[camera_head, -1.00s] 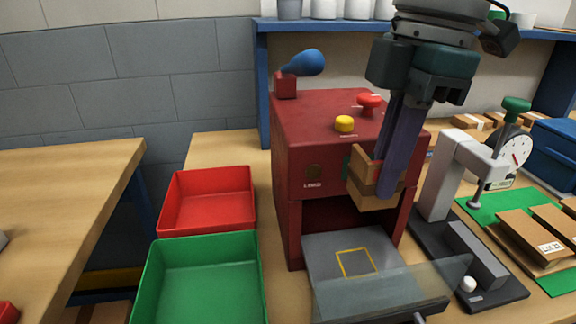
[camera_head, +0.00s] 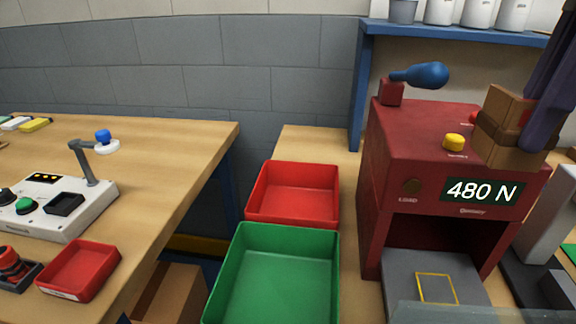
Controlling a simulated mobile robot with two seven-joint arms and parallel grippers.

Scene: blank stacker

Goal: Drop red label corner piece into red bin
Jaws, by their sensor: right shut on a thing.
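My right gripper (camera_head: 538,128) is at the right edge, partly cut off, with its fingers pointing down. It is shut on a brown cardboard corner piece (camera_head: 505,105), held in front of the upper right of the red press. The red bin (camera_head: 293,192) stands on the bench to the left of the press, open and empty. The gripper and piece are well to the right of it. My left gripper is not in view.
A green bin (camera_head: 275,275) stands in front of the red bin. The red press (camera_head: 400,150), with a blue-knobbed lever (camera_head: 425,74) and a "480 N" display (camera_head: 482,191), stands between piece and bins. A left table holds a small red tray (camera_head: 78,270) and a control box (camera_head: 60,208).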

